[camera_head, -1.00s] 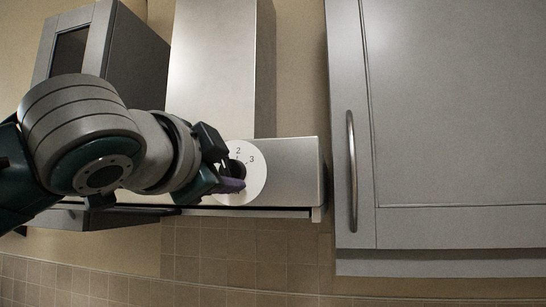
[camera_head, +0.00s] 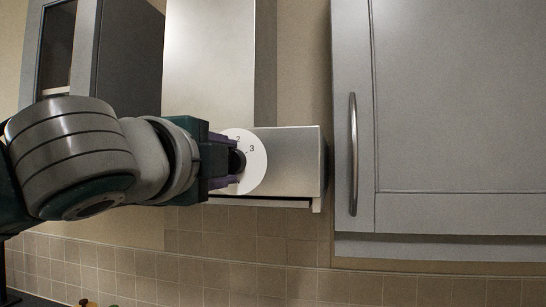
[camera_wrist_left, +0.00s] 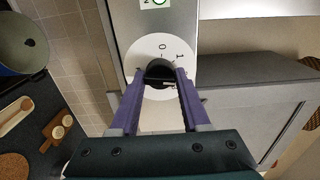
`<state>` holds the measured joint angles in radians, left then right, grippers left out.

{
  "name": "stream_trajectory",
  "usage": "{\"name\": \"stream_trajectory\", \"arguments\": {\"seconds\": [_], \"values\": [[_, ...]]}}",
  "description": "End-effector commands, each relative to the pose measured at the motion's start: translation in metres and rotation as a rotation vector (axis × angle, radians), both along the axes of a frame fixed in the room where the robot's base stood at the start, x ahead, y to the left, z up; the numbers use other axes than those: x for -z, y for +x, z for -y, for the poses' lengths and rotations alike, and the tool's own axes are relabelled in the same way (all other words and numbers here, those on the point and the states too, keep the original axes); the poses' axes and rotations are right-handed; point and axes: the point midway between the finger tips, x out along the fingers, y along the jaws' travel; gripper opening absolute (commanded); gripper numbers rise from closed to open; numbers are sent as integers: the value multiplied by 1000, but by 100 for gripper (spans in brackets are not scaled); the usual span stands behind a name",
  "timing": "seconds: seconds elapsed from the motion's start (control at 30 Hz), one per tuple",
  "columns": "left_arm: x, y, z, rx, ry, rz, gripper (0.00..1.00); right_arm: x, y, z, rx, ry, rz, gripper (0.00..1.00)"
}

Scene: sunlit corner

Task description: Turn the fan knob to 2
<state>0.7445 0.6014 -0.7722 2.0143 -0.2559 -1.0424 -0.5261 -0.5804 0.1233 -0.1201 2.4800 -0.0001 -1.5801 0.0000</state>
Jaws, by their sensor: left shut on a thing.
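The fan knob (camera_head: 237,161) is a dark round knob on a white dial (camera_head: 257,169) on the front of the range hood (camera_head: 291,160). In the head view the numbers 2 and 3 show on the dial. In the left wrist view the knob (camera_wrist_left: 160,74) sits between the two purple fingers, and 0 and 1 show on the dial (camera_wrist_left: 139,63). My left gripper (camera_head: 233,161) is shut on the knob, with its fingers on either side of it. The arm hides the left part of the dial. My right gripper is not in view.
A grey cabinet (camera_head: 455,110) with a vertical handle (camera_head: 353,154) stands right of the hood. A dark cabinet (camera_head: 128,55) hangs at the left. A pot (camera_wrist_left: 22,42) and a wooden board (camera_wrist_left: 14,166) lie at the left of the wrist view.

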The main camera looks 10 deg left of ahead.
Motion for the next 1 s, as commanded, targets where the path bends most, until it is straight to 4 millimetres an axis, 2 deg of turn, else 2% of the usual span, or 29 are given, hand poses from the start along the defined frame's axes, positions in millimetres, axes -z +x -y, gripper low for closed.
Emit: {"name": "stream_trajectory", "arguments": {"seconds": [0.37, 0.4, 0.63, 1.0], "values": [[4, 1, -2, -5, 5, -9, 0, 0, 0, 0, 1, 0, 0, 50], [4, 1, -2, -5, 5, -9, 48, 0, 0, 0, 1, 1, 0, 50], [2, 1, -1, -3, 4, -5, 74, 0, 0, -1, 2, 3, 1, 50], [2, -5, 0, 0, 3, 0, 76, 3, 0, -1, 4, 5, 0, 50]]}}
